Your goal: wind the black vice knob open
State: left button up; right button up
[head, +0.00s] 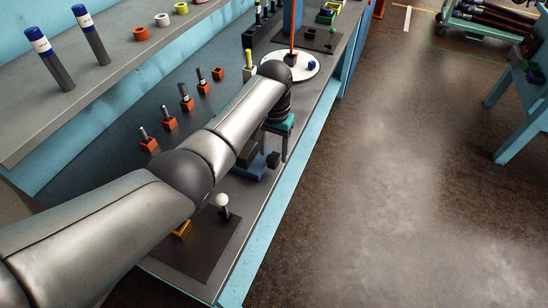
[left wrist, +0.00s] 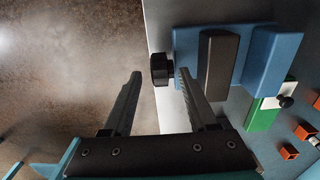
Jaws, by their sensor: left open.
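The black vice knob (left wrist: 160,70) sticks out from the side of the blue vice (left wrist: 272,58), past the bench edge, in the left wrist view. A dark jaw block (left wrist: 217,62) lies across the vice. My left gripper (left wrist: 158,74) is open, and the knob shows between its fingertips, closer to the right finger. The knob is not gripped; I cannot tell how deep it sits between the fingers. In the head view my left gripper (head: 279,142) points down over the vice, with the knob (head: 272,160) just below it. My arm hides part of the vice. My right gripper is out of view.
A white round plate (head: 304,67) with an orange rod stands behind my gripper. Orange holders (head: 187,104) with pegs line the bench to the left. A white-topped knob (head: 221,200) stands on a dark plate in front.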

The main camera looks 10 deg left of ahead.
pick_arm(q)
jog(key=shift+f+b, duration=0.3)
jog(key=shift+f, duration=1)
jog(key=shift+c, duration=0.3)
grip_shut()
